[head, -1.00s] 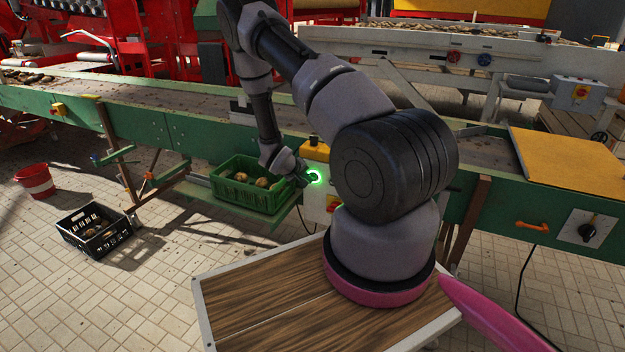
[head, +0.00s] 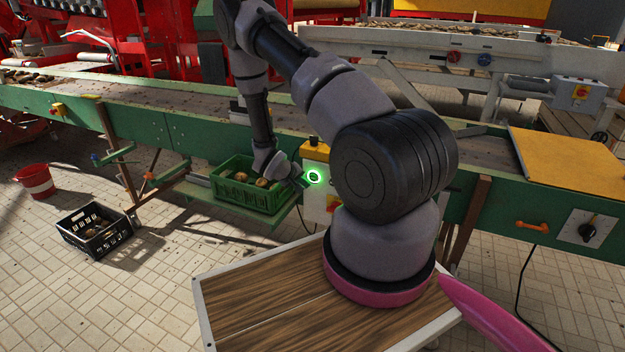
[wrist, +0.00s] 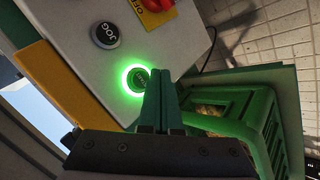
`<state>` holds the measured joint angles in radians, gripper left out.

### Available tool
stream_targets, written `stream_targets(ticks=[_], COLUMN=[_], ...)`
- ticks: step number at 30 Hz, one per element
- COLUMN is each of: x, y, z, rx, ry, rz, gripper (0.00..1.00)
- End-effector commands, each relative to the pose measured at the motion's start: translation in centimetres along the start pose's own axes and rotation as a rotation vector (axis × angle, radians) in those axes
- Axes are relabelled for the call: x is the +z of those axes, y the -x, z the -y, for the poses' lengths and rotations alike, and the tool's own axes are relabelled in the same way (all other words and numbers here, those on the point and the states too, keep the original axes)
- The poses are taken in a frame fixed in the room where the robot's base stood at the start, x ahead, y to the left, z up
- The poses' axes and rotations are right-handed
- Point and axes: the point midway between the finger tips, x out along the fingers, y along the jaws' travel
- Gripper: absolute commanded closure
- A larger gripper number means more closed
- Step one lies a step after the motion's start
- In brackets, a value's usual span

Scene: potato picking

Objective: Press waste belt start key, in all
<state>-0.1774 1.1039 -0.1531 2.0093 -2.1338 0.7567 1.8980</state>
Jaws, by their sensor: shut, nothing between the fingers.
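The start key is a round dark button with a bright green lit ring (head: 315,177) on the control box (head: 318,202) at the belt's side. The wrist view shows the same lit key (wrist: 137,80) on the pale panel, its lettering too small to read surely. My gripper (head: 302,184) is shut and empty, just left of the key in the head view. In the wrist view its closed green fingers (wrist: 162,75) point at the panel and overlap the key's right edge. The fingertips look slightly apart from the key, though the exact gap is hard to judge.
A black JOG button (wrist: 104,36) and a red knob (wrist: 157,4) with a yellow OFF label share the panel. A green crate of potatoes (head: 250,199) stands close by on a shelf. A black crate (head: 96,240) and red bucket (head: 36,184) are on the floor.

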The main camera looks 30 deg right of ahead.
Motion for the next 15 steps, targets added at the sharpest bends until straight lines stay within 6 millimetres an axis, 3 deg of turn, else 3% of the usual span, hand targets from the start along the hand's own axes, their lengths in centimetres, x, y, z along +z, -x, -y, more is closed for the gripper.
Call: stream_targets(ticks=[9, 15], x=[1.5, 1.7], y=[2.2, 2.4], z=[1.6, 1.7], rx=[0.000, 0.001], ry=[0.001, -0.001], rz=[-0.001, -0.001], gripper=[1.00, 1.00])
